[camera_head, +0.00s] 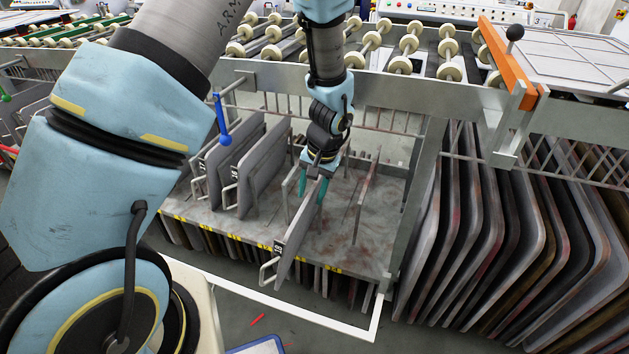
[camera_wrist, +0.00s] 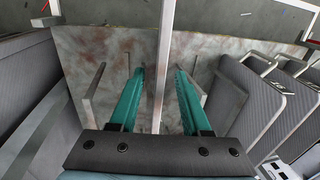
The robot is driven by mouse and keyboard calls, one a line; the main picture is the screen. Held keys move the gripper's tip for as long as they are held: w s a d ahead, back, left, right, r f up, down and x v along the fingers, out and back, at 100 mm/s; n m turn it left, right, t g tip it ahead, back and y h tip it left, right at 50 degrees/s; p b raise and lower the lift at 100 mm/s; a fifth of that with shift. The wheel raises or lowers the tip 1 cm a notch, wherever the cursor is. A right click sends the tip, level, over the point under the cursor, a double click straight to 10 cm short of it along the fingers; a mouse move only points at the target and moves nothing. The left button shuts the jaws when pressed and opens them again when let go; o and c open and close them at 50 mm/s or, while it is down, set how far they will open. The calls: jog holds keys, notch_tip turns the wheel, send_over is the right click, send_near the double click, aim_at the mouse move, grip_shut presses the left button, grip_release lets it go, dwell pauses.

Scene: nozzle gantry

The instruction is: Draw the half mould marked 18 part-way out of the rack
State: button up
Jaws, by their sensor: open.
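A grey half mould (camera_head: 300,240) stands on edge in the rack (camera_head: 345,235). Its front end, with a bar handle (camera_head: 268,272) and a small dark number label (camera_head: 278,247), sticks out past the shelf's front edge. The label's number is too small to read surely. My gripper (camera_head: 312,188) is open above and around the mould's top edge, one teal finger on each side. In the wrist view the mould's thin edge (camera_wrist: 161,65) runs between the two fingers of my gripper (camera_wrist: 159,72), with gaps visible. The mould's rear part is partly hidden by the gripper.
Two labelled half moulds (camera_head: 235,165) stand further back in the rack to the left. Upright dividers (camera_head: 366,190) and bare shelf lie to the right. A roller conveyor (camera_head: 400,65) runs above. Several large plates (camera_head: 500,220) stand at the right. A white frame bar (camera_head: 300,316) crosses in front.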

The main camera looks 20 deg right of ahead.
aim_at(308, 215)
jog(key=f, duration=0.5)
jog(key=shift+w+a+f, duration=0.4)
grip_shut()
dwell(1.1)
